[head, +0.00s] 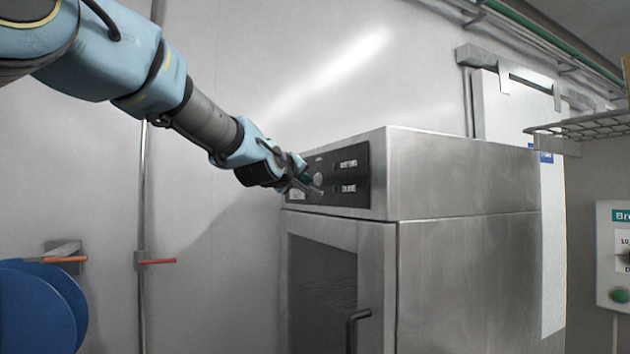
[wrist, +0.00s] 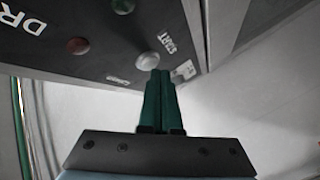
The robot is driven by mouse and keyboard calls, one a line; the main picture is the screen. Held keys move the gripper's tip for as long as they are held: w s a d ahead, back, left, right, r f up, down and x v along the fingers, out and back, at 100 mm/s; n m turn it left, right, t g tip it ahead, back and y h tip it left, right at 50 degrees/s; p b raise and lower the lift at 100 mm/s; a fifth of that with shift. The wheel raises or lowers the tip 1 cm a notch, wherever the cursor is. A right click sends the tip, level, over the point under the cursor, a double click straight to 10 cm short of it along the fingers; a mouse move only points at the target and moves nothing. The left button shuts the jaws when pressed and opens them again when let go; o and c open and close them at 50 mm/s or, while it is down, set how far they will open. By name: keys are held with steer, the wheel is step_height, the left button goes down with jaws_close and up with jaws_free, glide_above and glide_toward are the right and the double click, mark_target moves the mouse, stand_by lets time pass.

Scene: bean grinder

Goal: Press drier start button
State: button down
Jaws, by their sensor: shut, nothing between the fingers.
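The drier (head: 460,175) is a tall steel cabinet with a black control panel (head: 350,160) across its upper front. In the wrist view the panel (wrist: 105,63) appears turned, with part of a word starting "DR" at its left. A pale round button (wrist: 148,61) sits beside the word "START". My gripper (head: 314,190) is at the panel's front in the head view. In the wrist view its green fingers (wrist: 160,74) are shut together and empty, with the tips right at the pale button's edge. I cannot tell whether they touch it.
A red button (wrist: 77,45) and a green button (wrist: 122,5) are also on the panel. Below it is the drier's door with a dark handle (head: 354,328). A wire shelf (head: 585,125) and a control box (head: 614,255) are at the right. Blue discs (head: 40,310) are at the lower left.

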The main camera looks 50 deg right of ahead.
steer(key=shift+s+d+p, duration=0.15)
steer(key=shift+d+p, duration=0.15)
steer(key=shift+d, duration=0.05)
stand_by(0.4)
steer(key=shift+a+b, duration=0.1)
steer(key=shift+b, duration=0.25)
steer(key=shift+w+a+b, duration=0.3)
steer(key=shift+a+b, duration=0.4)
steer(key=shift+b, duration=0.25)
steer(key=a+b, duration=0.1)
steer(key=b, duration=0.2)
steer(key=w+a+b, duration=0.1)
steer(key=a+b, duration=0.1)
steer(key=b, duration=0.1)
steer(key=a+b, duration=0.1)
steer(key=b, duration=0.1)
steer(key=shift+w+a+b, duration=0.35)
steer(key=shift+w+b, duration=0.05)
